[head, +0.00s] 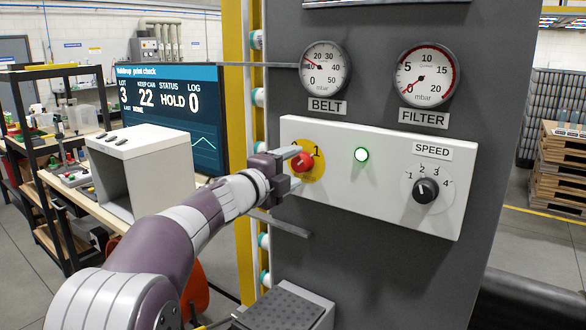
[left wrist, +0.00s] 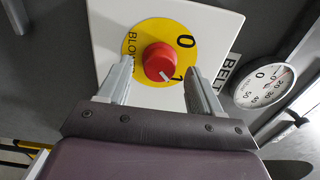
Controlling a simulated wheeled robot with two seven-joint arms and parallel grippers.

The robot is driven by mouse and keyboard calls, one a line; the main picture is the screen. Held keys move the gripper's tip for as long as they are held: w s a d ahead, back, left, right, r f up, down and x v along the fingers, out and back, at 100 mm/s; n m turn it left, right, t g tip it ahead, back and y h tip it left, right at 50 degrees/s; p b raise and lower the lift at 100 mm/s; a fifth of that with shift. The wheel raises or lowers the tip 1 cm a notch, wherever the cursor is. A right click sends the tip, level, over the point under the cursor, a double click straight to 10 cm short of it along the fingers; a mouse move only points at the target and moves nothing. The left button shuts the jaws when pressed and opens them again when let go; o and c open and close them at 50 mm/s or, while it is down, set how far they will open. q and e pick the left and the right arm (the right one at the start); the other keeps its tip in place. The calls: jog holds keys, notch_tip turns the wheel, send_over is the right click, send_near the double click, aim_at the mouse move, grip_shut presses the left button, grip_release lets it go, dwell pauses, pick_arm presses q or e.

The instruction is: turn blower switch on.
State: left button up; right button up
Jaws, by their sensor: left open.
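The blower switch is a red rotary knob (head: 302,162) on a round yellow plate (head: 318,172), at the left end of a white control panel (head: 385,200). In the left wrist view the red knob (left wrist: 160,62) sits on the yellow plate (left wrist: 190,38), marked 0, 1 and partly readable "BLOW". The knob's white pointer line is toward the 1. My left gripper (left wrist: 160,88) is open, with one finger on each side of the knob; I cannot tell if they touch it. In the head view the left gripper (head: 293,172) is at the panel and partly covers the plate. My right gripper is not in view.
A lit green lamp (head: 361,155) and a black SPEED knob (head: 426,190) are farther right on the panel. BELT (head: 325,68) and FILTER (head: 426,75) gauges are above. A screen (head: 170,110) and a white box (head: 140,170) stand at the left.

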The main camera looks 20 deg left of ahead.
pick_arm(q)
jog(key=b+v, duration=0.2)
jog(key=v, duration=0.9)
jog(key=shift+s, duration=0.35)
jog(key=shift+a, duration=0.1)
jog(key=a+f+n+g+y, duration=0.2)
jog(key=a+f+n+y, duration=0.7)
jog(key=f+n, duration=0.3)
jog(key=s+d+f+n+g+p, duration=0.1)
jog(key=s+f+n+g, duration=0.25)
jog(key=f, duration=0.35)
jog(key=s+d+f+n+g, duration=0.1)
jog(key=s+f+n+g, duration=0.25)
jog(key=f, duration=0.25)
jog(key=s+d+f+n+g+h+p, duration=0.1)
jog(key=s+d+f+g, duration=0.2)
jog(key=s+d+f, duration=0.2)
jog(key=s+d+f+n+g+h, duration=0.1)
jog(key=s+d+f+n+g, duration=0.1)
jog(key=s+d+f, duration=0.4)
jog(key=s+d+g, duration=0.1)
jog(key=s, duration=0.3)
jog(key=shift+s+g+h+p, duration=0.3)
jog(key=shift+g+h+p, duration=0.1)
